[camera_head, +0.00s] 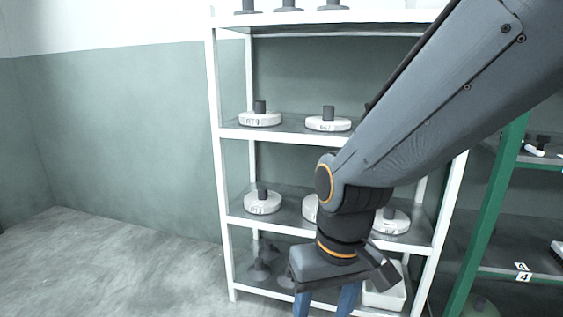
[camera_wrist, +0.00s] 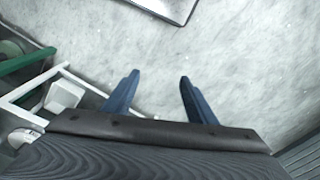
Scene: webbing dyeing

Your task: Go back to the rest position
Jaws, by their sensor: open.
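My gripper (camera_head: 328,304) hangs from the arm in front of the white shelf rack (camera_head: 222,165) in the head view, its blue fingers cut off by the lower edge. In the wrist view my gripper (camera_wrist: 157,84) has its two blue fingers spread apart with only grey floor between them. It is open and empty. My arm crosses the right side of the head view and hides part of the rack.
White round discs with dark knobs, one of them on the middle shelf (camera_head: 260,118), stand on the rack. A white box (camera_head: 385,292) sits low behind my gripper. A green rack (camera_head: 489,215) stands at right. The floor (camera_head: 120,265) at left is clear.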

